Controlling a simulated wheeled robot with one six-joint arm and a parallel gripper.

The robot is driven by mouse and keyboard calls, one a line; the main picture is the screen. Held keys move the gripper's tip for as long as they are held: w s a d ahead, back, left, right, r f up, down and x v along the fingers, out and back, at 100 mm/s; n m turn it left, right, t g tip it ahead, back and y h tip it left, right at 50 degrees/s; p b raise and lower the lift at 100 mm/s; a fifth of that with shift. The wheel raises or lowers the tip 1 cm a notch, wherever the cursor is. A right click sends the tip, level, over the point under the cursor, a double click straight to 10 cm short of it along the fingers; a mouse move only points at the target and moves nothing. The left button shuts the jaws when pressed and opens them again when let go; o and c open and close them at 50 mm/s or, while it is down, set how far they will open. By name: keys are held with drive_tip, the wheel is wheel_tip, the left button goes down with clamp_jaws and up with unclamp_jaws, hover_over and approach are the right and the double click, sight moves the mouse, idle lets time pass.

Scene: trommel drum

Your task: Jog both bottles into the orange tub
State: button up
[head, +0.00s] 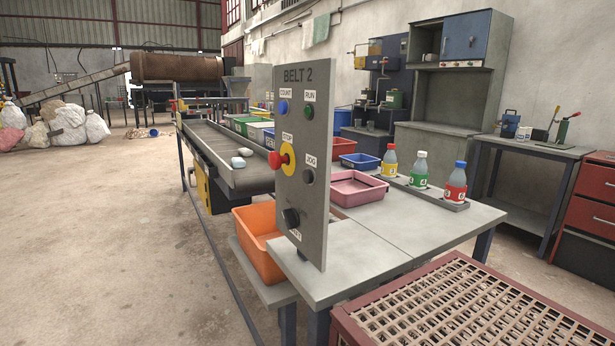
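Two small pale objects lie close together on the belt (225,142): one nearer (238,162) and one just behind it (245,152). They are too small to tell for sure that they are bottles. The orange tub (256,262) stands on a low grey shelf below the belt's near end; the panel hides its right side. The grey upright panel (315,130) reads BELT 2. It carries a blue COUNT button (283,107), a green RUN button (309,111), a red STOP knob on yellow (276,159) and a dark JOG button (308,176). My gripper is out of view.
A black knob (291,218) sits low on the panel. A red-framed grate (450,310) fills the near right.

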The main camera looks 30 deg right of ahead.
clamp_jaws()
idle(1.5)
